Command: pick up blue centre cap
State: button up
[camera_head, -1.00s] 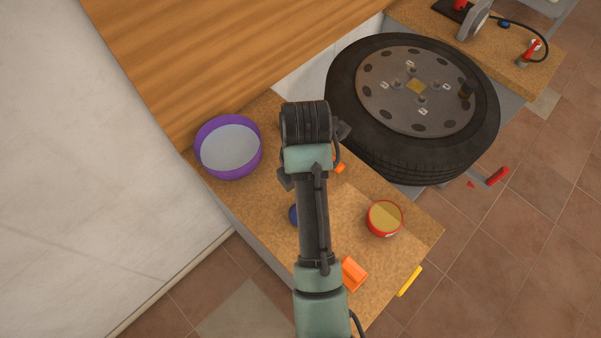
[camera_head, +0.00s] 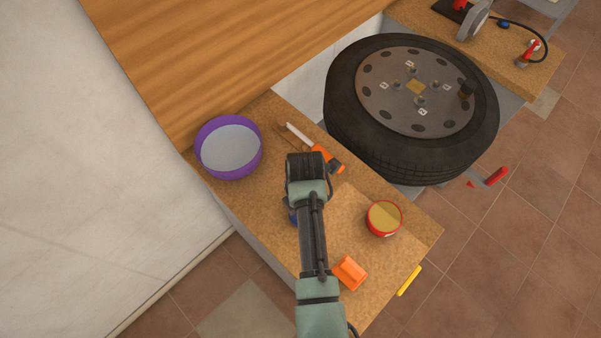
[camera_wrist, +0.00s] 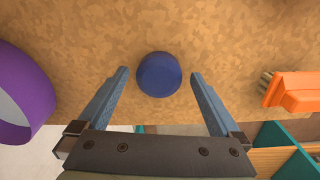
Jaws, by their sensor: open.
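The blue centre cap (camera_wrist: 159,74) is a round dark-blue disc on the cork-coloured bench top. In the wrist view it lies between and slightly beyond the fingertips of my gripper (camera_wrist: 158,74), which is open and empty. The fingers stand apart on both sides of the cap without touching it. In the head view only a small blue edge of the cap (camera_head: 292,217) shows at the left of my arm, which hides the rest. My gripper's fingers are hidden in the head view. The height of the fingertips above the bench is hard to tell.
A purple bowl (camera_head: 203,165) stands left on the bench. An orange-handled tool (camera_head: 326,158) lies behind my wrist. A red round tin (camera_head: 384,219) and an orange object (camera_head: 349,272) are to the right.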

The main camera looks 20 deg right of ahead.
jog(key=shift+f, duration=0.1)
jog(key=shift+c, duration=0.2)
jog(key=c, duration=1.3)
